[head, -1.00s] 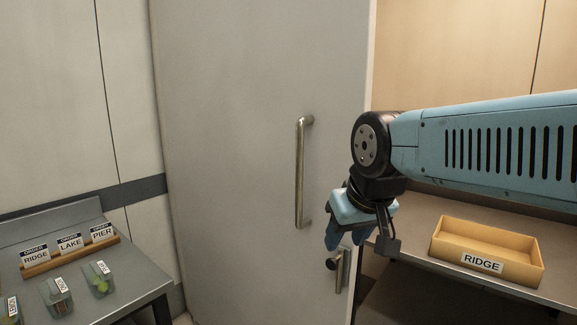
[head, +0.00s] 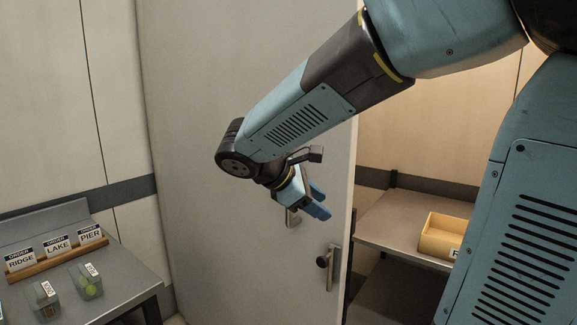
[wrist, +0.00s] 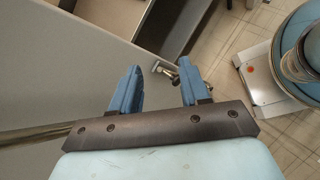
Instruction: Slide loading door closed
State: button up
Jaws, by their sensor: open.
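The loading door (head: 200,80) is a tall grey panel in the head view, with an opening showing past its right edge. A small latch with a black knob (head: 330,266) sits lower, near the door's edge, and also shows between and beyond my fingertips in the wrist view (wrist: 166,70). My gripper (head: 322,202) is open in front of the door, fingers pointing right. In the wrist view a metal bar (wrist: 35,136) runs beside the left finger, outside the empty jaws (wrist: 160,74).
Through the opening, a shelf (head: 395,225) bears a tan crate (head: 440,237), partly hidden by my arm.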

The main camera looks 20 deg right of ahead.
jog(key=w+a+r+n+t+h, duration=0.4)
jog(key=w+a+n+t+h, duration=0.25)
jog(key=w+a+n, duration=0.4)
jog(key=w+d+m, duration=0.1)
jog(key=w+d, duration=0.5)
jog(key=d, duration=0.3)
jog(key=shift+d, duration=0.25)
jog(key=shift+m+g, duration=0.25)
grip_shut()
